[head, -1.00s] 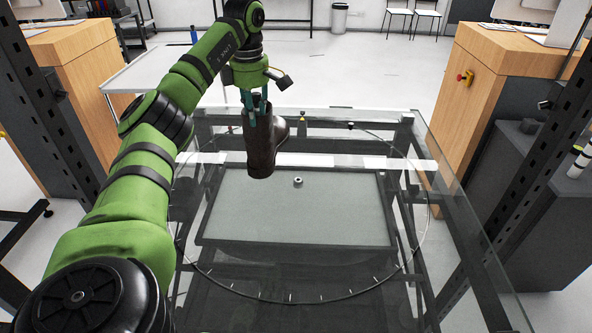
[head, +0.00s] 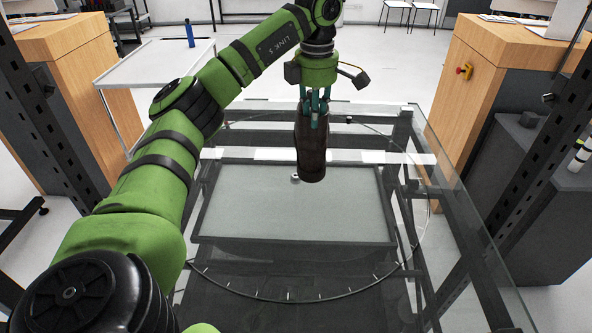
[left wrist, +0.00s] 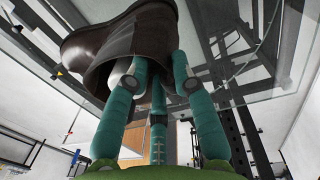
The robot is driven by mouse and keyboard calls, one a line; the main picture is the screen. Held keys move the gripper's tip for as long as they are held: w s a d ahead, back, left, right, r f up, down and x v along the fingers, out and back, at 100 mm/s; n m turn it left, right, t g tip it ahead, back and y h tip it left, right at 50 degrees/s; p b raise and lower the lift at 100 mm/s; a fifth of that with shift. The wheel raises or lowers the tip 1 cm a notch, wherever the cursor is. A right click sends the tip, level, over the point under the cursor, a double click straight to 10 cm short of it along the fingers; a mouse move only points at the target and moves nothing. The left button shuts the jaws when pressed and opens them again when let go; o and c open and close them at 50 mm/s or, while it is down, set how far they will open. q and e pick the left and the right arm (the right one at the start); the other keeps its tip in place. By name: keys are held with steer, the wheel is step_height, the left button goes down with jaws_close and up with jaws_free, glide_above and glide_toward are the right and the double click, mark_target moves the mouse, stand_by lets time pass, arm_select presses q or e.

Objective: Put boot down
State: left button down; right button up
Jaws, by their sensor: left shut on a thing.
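A dark brown boot (head: 311,150) hangs below my left gripper (head: 314,112) in the head view. The gripper's teal fingers are shut on the boot's upper end. The boot is roughly upright, and its lower end shows over the far right part of the turntable's grey panel (head: 260,215); whether it touches anything is hard to tell, but it looks raised. In the left wrist view the boot (left wrist: 125,40) fills the upper left, with its open top towards the fingers (left wrist: 155,85). My right gripper is not in view.
A small round metal piece (head: 295,178) lies on the panel just left of the boot. A glass top with a ring surrounds the panel. A wooden cabinet (head: 480,90) stands at right, and a white table (head: 150,65) with a blue bottle (head: 190,36) behind left. The front panel area is clear.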

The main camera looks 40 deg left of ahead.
arm_select(q)
steer(key=d, duration=0.6)
steer(key=s+a+f+p, duration=0.1)
steer(key=a+f+p, duration=0.4)
steer(key=a+f, duration=0.5)
steer(key=shift+s+a+f+p, duration=0.25)
steer(key=shift+a+f+p, duration=0.05)
steer(key=shift+f, duration=0.25)
steer(key=shift+f, duration=0.2)
steer(key=c, duration=1)
jaws_free()
steer(key=shift+s, duration=0.1)
steer(key=shift+c, duration=0.2)
